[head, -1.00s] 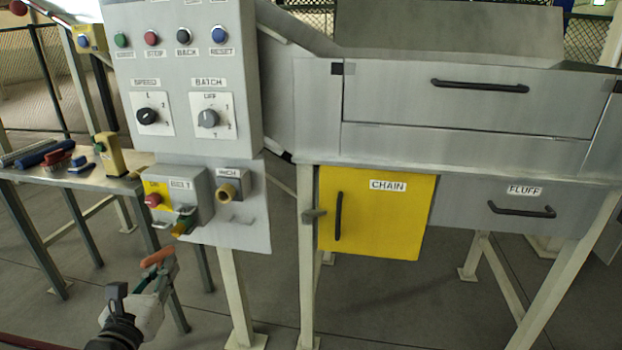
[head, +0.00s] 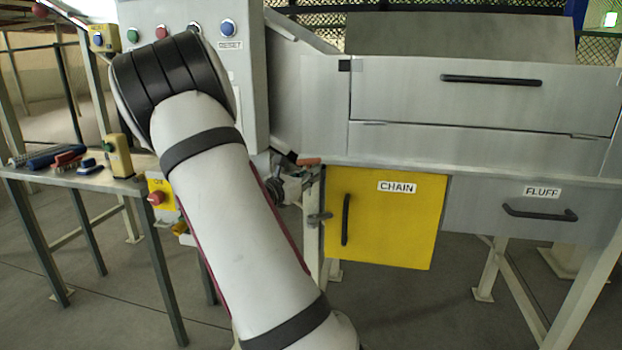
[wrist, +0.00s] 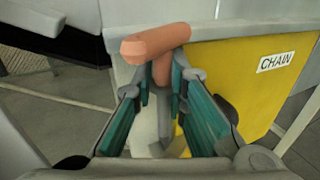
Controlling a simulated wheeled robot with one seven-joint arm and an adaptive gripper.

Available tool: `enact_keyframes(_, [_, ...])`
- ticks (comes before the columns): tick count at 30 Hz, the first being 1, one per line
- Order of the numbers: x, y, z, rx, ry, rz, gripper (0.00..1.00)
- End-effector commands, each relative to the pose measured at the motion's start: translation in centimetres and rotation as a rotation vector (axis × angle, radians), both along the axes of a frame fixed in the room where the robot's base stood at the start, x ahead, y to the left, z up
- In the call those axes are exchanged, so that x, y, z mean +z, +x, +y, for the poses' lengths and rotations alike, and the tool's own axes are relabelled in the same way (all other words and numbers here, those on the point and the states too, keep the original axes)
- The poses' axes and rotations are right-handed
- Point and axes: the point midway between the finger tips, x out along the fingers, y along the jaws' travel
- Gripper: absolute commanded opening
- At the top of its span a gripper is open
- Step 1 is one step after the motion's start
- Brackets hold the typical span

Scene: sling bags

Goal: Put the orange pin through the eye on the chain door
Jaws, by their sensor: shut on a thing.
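The orange pin (wrist: 157,43) is held between the teal-padded fingers of my gripper (wrist: 163,85) in the wrist view. Its thick crosswise head sits above the fingertips and its shank points down between them. In the head view the pin (head: 309,161) shows as a small orange bit at the upper left of the chain door. The yellow chain door (head: 385,225) is shut, with a black handle. The grey eye (head: 319,217) is at its left edge, below my gripper (head: 306,172). In the wrist view the fingers and pin partly hide the eye. The pin appears above it, apart from it.
The grey fluff drawer (head: 520,195) is right of the door. The machine's ledge (head: 450,172) runs just above it. A side table (head: 70,175) with brushes and a yellow device (head: 119,155) stands left. My arm hides much of the control panel.

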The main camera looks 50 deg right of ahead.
Motion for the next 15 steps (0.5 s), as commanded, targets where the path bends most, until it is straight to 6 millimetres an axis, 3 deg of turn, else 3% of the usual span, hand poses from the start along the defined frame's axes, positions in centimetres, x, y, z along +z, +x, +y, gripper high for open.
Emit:
enact_keyframes(3, [0.26,-0.46,-0.75,-0.010,0.000,-0.001,0.00])
enact_keyframes(15, [0.32,-0.49,-0.73,-0.012,-0.001,-0.002,0.00])
